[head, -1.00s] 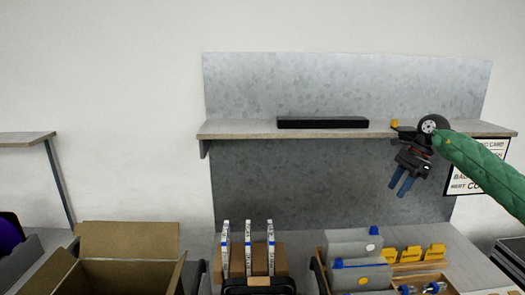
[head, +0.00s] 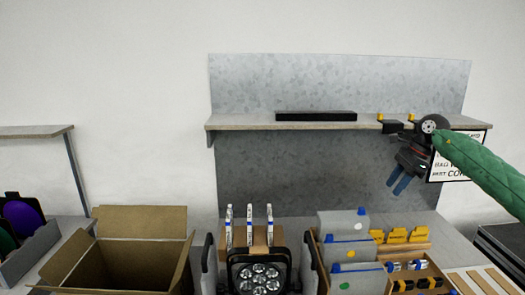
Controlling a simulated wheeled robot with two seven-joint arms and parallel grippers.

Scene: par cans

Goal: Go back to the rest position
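My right gripper (head: 399,185) is at the right of the head view, on a green-sleeved arm coming in from the right edge. It hangs below the shelf (head: 240,122) and in front of a white sign. Its two blue fingers point down and to the left. They lie close together with a thin gap at most, so I cannot tell whether they are open or shut. I see no object between them. My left gripper is not in view.
A black bar (head: 316,116) lies on the shelf. Below stand an open cardboard box (head: 140,222), a black par can (head: 258,272), grey dividers (head: 343,222) in a wooden tray, and yellow parts (head: 397,236). A sign (head: 463,158) hangs at right.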

